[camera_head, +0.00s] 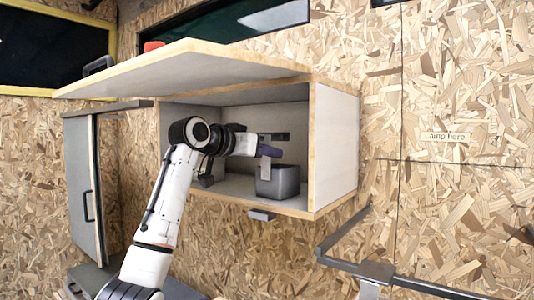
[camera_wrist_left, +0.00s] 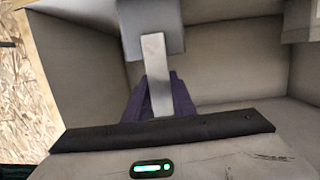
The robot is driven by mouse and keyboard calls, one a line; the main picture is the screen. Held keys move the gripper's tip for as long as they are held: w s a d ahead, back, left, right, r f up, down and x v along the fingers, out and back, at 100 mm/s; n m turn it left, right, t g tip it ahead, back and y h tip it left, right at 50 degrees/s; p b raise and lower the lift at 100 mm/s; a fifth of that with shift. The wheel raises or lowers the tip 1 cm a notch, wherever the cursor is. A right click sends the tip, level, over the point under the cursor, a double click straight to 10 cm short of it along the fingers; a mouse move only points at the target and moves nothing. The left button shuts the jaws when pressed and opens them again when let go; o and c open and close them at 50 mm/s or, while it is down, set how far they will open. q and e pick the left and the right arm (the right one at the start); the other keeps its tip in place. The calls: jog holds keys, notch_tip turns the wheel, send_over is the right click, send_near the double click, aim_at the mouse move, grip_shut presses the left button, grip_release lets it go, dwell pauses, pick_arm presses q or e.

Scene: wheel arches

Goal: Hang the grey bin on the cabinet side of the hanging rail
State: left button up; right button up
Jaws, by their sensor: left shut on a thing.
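The grey bin (camera_head: 278,182) is inside the open cabinet, near its right wall. My left gripper (camera_head: 268,151) reaches in from the left and is shut on the light strip at the bin's top. In the left wrist view, the purple fingers (camera_wrist_left: 160,97) close around this pale strip (camera_wrist_left: 155,65), with the grey bin (camera_wrist_left: 150,12) beyond it. I cannot tell whether the bin touches the cabinet floor. The dark hanging rail (camera_head: 420,287) crosses the lower right of the head view, and its bent end lies nearer the cabinet. My right gripper is not in view.
The wooden cabinet (camera_head: 335,150) has its flap (camera_head: 185,72) raised above my left arm. Its right wall stands close beside the bin. A grey piece (camera_head: 376,272) sits on the rail. A tall grey door (camera_head: 82,185) stands at the left.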

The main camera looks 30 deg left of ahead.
pick_arm(q)
notch_tip(320, 180, up, 2)
jog(key=shift+r+p, duration=0.25)
jog(key=shift+p, duration=0.95)
jog(key=f+b+v, duration=0.3)
jog(key=b+v, duration=0.3)
jog(key=v, duration=0.9)
jog(key=shift+s+b, duration=0.35)
jog(key=shift+s, duration=0.3)
jog(key=shift+a+r, duration=0.1)
